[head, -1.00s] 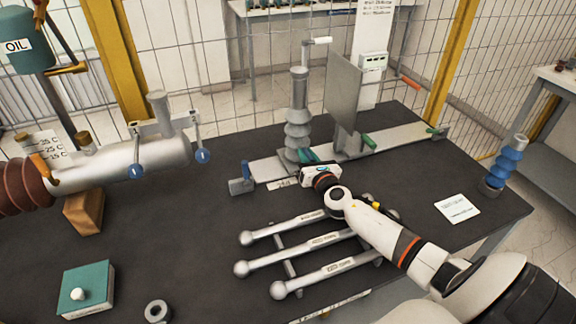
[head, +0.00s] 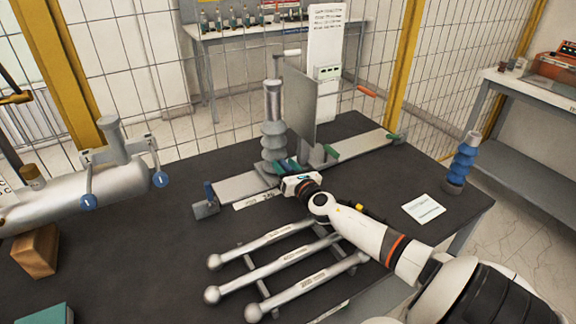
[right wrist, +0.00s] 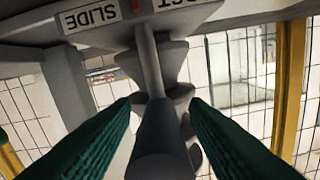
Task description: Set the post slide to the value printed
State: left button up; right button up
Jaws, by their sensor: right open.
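The grey ribbed post (head: 273,135) stands upright on a light grey rail (head: 238,187) across the dark table. A label (head: 258,199) lies along the rail's front; the right wrist view shows labels reading "SLIDE" (right wrist: 91,15) and partly "POST" (right wrist: 180,3). My right gripper (head: 284,165) is at the post's foot. In the right wrist view, its green fingers (right wrist: 160,102) are open on either side of a dark round handle (right wrist: 160,140); I cannot tell whether they touch it. A board with small print (head: 326,32) stands behind, and a printed card (head: 424,208) lies right; neither is readable. My left gripper is out of view.
A grey upright plate (head: 301,108) stands beside the post. Several ball-ended rods (head: 262,240) lie in front. A grey cylinder with blue-ended clamps (head: 75,195) is at left. A wire fence is behind.

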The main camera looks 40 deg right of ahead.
jog(key=b+v, duration=0.1)
jog(key=v, duration=0.9)
jog(key=shift+s+f, duration=0.1)
jog(key=shift+s, duration=0.3)
jog(key=shift+s+a, duration=0.15)
jog(key=shift+s, duration=0.45)
